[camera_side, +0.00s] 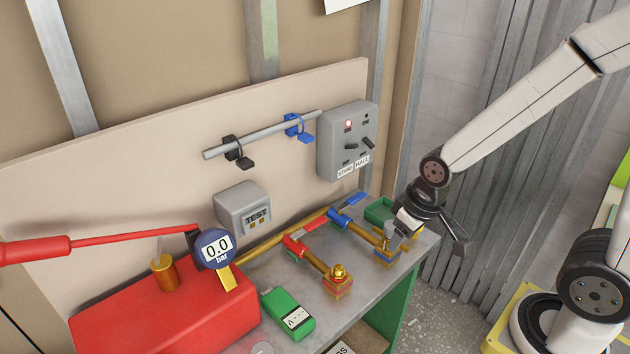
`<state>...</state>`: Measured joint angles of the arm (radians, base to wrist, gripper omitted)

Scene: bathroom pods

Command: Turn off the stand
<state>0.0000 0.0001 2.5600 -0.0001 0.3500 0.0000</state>
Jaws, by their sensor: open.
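The grey switch box (327,150) is mounted on the back panel at the right. It carries two small labels, which seem to read STAND (345,172) and HALL (362,160). A red lamp (348,124) glows on its upper left; the upper right lamp looks unlit. Dark switch levers (367,143) stick out of its front; their exact positions are too small to tell. My gripper (394,243) is open, low at the right end of the bench, below and right of the box and apart from it. Its fingers partly hide the valve end there.
Brass pipes carry a red-handled valve (294,246) and a blue-handled valve (340,219). A red pump (165,320) with a gauge (215,249) reading 0.0 bar stands left. A green meter (287,309) lies in front. Open air lies before the box.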

